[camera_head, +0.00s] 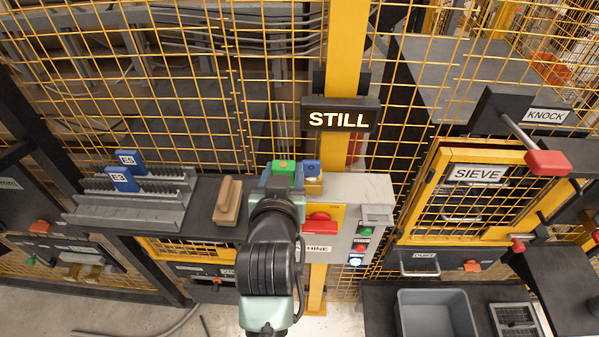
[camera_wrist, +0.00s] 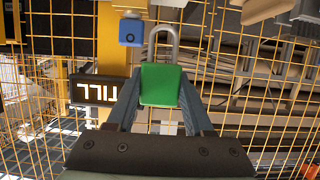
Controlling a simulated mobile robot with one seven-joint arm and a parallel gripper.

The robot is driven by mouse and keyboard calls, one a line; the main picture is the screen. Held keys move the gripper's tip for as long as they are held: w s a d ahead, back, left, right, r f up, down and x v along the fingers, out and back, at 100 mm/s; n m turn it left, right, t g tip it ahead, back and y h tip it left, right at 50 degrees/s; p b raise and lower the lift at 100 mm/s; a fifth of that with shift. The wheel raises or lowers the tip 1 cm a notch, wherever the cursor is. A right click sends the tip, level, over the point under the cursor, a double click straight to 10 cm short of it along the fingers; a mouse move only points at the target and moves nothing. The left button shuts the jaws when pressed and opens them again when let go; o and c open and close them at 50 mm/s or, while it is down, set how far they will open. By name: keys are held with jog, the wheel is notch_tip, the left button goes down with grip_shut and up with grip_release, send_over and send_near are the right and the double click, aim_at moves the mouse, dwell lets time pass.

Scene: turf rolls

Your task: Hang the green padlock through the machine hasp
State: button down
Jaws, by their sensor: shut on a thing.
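The green padlock (camera_head: 284,167) is between the fingers of my gripper (camera_head: 284,181), which is shut on its body. In the wrist view the green body (camera_wrist: 162,85) sits between both fingers, with the grey shackle (camera_wrist: 164,42) pointing to the top of the picture, free of any bar. The grey and yellow machine box (camera_head: 376,190) has a red switch (camera_head: 320,223) and a label whose visible end reads HINE. My arm covers its left part, and I cannot make out the hasp.
A lit STILL sign (camera_head: 340,117) is on the yellow post. A wooden block (camera_head: 228,201) and a grey rack (camera_head: 130,195) with blue E-marked pieces stand left.

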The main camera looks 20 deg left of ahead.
jog(key=shift+w+d, duration=0.1)
jog(key=shift+d, duration=0.05)
jog(key=shift+r, duration=0.1)
jog(key=shift+f+b, duration=2.1)
jog(key=shift+f, duration=0.9)
jog(key=shift+f+b, duration=1.6)
jog(key=shift+f, duration=0.9)
jog(key=shift+c, duration=1)
grip_release()
jog(key=b+v, duration=0.3)
jog(key=v, duration=1)
